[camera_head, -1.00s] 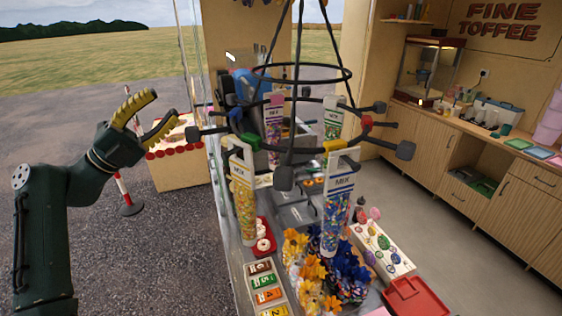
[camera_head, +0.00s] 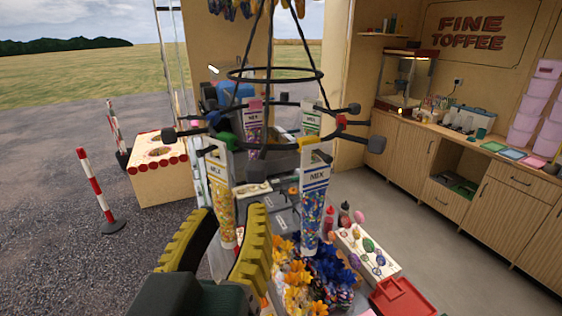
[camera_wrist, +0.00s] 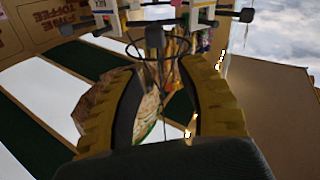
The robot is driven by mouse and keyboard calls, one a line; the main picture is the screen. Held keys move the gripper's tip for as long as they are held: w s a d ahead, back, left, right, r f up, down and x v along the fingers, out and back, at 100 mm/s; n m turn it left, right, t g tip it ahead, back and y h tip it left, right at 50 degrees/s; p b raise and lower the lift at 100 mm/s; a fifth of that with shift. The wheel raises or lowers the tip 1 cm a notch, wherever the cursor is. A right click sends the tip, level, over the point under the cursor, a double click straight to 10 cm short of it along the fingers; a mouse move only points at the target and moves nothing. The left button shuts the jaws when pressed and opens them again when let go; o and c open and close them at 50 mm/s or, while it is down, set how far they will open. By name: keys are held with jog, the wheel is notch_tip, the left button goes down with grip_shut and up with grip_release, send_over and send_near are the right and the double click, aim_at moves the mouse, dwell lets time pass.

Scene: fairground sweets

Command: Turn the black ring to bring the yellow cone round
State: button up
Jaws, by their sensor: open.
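A black ring (camera_head: 275,76) hangs on black rods above the counter. Below it are spokes with black knobs (camera_head: 376,145) and coloured clips. Tall clear cones of sweets hang there. One cone with yellowish sweets (camera_head: 225,197) hangs front left, near a green clip (camera_head: 224,138). A cone with blue mixed sweets (camera_head: 312,212) hangs front right under a yellow clip (camera_head: 314,142). Two more hang behind. My gripper (camera_head: 230,218) is open, in front of the front-left cone and partly covering its lower end. In the wrist view a knob (camera_wrist: 247,15) shows beyond my gripper (camera_wrist: 158,68).
Orange and blue flowers (camera_head: 335,272) stand on the counter below the cones, close right of my gripper. A red box (camera_head: 400,298) and a tray of lollipops (camera_head: 372,254) lie further right. A striped post (camera_head: 98,190) stands on open gravel at left.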

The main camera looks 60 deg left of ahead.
aim_at(260, 154)
jog(key=p+x, duration=0.1)
jog(key=x, duration=0.4)
jog(key=p+x, duration=0.1)
jog(key=x, duration=0.3)
jog(key=f+p+x, duration=0.1)
jog(key=x, duration=0.4)
jog(key=shift+w, duration=0.5)
jog(key=shift+w+a, duration=0.35)
jog(key=shift+a, duration=0.1)
grip_shut()
jog(key=shift+s+f, duration=0.1)
